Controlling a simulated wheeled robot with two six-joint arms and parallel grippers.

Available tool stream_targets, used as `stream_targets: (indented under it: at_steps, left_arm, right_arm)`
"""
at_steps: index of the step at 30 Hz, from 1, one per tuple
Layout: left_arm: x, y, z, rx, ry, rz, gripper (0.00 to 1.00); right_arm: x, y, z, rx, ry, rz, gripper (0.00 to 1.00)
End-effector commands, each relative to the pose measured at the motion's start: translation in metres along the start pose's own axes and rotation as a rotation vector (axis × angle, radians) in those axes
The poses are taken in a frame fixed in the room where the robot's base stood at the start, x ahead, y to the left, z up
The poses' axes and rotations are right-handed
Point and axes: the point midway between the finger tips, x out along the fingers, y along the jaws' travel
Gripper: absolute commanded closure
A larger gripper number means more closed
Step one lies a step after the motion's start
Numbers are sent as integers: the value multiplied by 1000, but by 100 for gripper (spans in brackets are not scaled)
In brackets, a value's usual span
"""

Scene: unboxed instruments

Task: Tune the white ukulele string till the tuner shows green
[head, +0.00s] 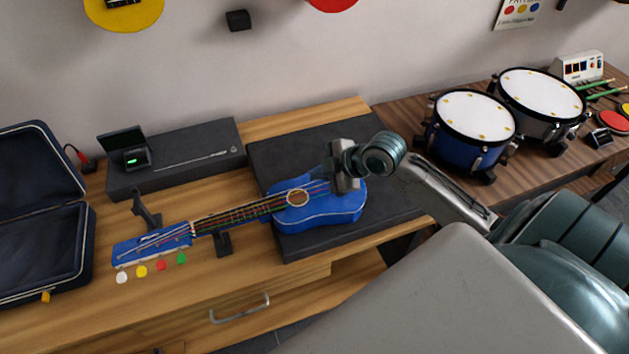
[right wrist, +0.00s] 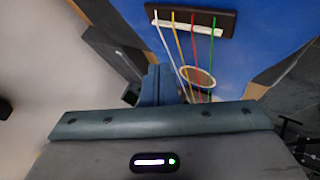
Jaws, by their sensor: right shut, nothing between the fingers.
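The blue ukulele (head: 318,212) lies on a black mat and small stands, its neck pointing left. Its white peg (head: 121,277) is at the front left of the headstock. The white string (right wrist: 168,45) runs from the bridge past the sound hole in the right wrist view. The tuner (head: 135,158) sits on a black case behind the neck and shows a small green light. My right gripper (head: 325,174) is shut and empty above the ukulele body; its fingertips (right wrist: 160,70) appear close to the white string, but contact cannot be told. My left gripper is out of view.
Yellow, red and green pegs (head: 160,265) sit beside the white one. An open dark case (head: 40,225) stands at the left. Blue drums (head: 470,130) stand at the back right. The black mat (head: 285,148) has bare room behind the ukulele.

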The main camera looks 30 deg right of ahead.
Motion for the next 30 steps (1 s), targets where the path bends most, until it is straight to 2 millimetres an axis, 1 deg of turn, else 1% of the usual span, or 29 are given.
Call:
stream_targets:
  at_steps: [22,30]
  left_arm:
    - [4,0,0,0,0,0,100]
    - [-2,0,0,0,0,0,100]
  right_arm:
    - [4,-3,3,0,0,0,100]
    - [0,0,0,0,0,0,100]
